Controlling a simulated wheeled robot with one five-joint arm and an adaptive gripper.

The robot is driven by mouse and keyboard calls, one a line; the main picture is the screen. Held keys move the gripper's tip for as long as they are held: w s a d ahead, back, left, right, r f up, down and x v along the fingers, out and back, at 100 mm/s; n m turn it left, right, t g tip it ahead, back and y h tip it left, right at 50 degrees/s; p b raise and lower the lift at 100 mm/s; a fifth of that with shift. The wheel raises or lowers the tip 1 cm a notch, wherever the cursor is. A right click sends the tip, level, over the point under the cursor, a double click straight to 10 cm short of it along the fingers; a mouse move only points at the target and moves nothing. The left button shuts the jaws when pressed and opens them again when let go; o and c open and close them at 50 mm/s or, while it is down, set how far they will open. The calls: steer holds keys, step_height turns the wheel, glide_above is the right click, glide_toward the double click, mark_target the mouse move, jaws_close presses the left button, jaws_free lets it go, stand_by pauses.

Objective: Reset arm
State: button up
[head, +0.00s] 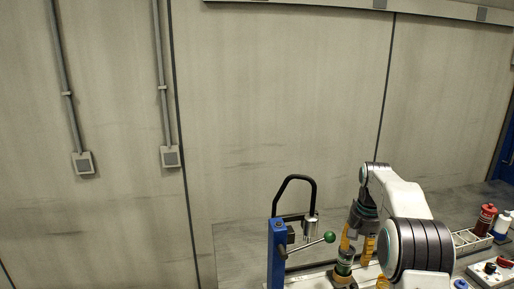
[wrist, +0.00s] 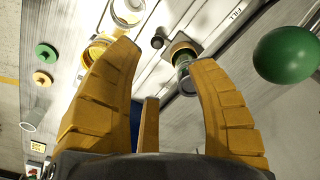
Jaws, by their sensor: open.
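My gripper (head: 358,243) is over the bench at the lower right of the head view, at the end of my white arm. In the wrist view its yellow fingers (wrist: 165,62) are spread apart with nothing held between them. The pump stand, a blue post (head: 277,250) with a black curved hose or handle (head: 291,182), stands left of my gripper. Its lever ends in a green ball (head: 329,237), which also shows large at the right of the wrist view (wrist: 287,54). A small dark and green fitting (wrist: 184,68) shows beyond the right fingertip.
A red bottle (head: 487,219) and a white bottle (head: 502,224) stand at the right. A control box with buttons (head: 492,271) lies in front of them. In the wrist view, green and orange rings (wrist: 45,53) lie at the left.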

steer(key=s+a+r+n+t, duration=0.1)
steer(key=s+a+r+n, duration=0.1)
steer(key=s+a+r, duration=0.45)
steer(key=s+a+r+n+t, duration=0.1)
steer(key=s+r, duration=0.3)
steer(key=s, duration=0.5)
steer(key=s+a+f+n+t, duration=0.1)
steer(key=s+a+f, duration=0.1)
steer(key=s, duration=0.7)
steer(key=s+a+f+n, duration=0.1)
steer(key=s+a+f, duration=0.1)
steer(key=s, duration=0.7)
steer(key=shift+s+f+n+t, duration=0.25)
steer(key=shift+f+n+t, duration=0.15)
steer(key=shift+f, duration=0.25)
